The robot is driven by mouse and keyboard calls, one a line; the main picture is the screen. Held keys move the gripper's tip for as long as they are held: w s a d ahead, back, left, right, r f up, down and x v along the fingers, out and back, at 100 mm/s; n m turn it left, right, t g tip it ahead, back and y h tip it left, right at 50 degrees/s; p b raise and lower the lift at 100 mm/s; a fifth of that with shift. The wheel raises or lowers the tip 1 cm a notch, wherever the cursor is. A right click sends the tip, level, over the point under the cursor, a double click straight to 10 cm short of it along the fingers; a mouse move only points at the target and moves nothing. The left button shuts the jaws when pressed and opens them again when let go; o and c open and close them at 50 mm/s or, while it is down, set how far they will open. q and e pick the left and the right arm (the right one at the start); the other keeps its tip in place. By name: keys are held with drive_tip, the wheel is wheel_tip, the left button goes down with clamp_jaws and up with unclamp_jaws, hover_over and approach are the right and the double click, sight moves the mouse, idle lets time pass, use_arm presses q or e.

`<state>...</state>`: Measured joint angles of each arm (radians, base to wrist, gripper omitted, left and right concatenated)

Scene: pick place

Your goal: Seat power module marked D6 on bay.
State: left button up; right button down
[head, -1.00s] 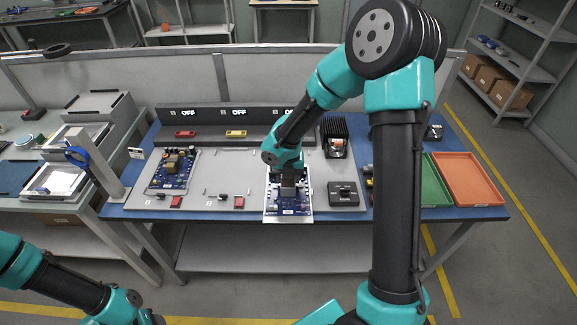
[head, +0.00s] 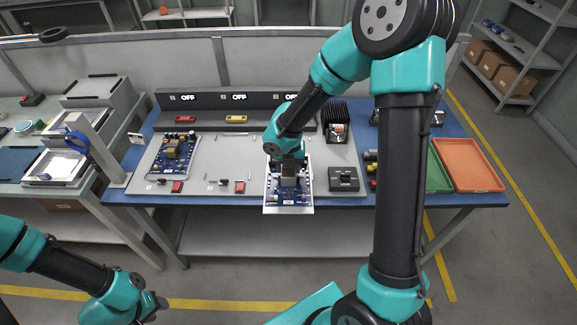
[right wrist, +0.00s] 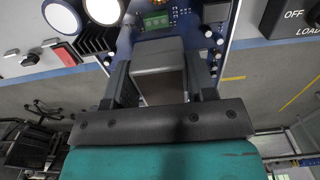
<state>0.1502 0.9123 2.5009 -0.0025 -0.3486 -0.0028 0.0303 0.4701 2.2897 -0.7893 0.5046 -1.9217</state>
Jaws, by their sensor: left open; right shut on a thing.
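A power module (head: 289,197), a blue circuit board on a pale plate with a grey block, is at the front middle of the grey bay panel (head: 225,165) in the head view. Its near edge reaches past the panel's front edge. My right gripper (head: 288,166) is over it, shut on the grey block, which shows between the fingers in the right wrist view (right wrist: 158,55). I cannot read a D6 mark or tell whether the plate touches the panel. My left gripper (head: 155,308) is low at the left, away from the table and empty.
Another board (head: 173,153) sits on the panel's left. A black finned unit (head: 336,119) and a dark switch box (head: 343,178) stand right of the module. Red switches (head: 177,187) line the front. Green (head: 438,172) and orange (head: 466,166) trays lie far right.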

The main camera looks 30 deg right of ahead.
drive_tip(key=shift+r, duration=0.3)
drive_tip(key=shift+r, duration=0.35)
drive_tip(key=shift+r, duration=1.3)
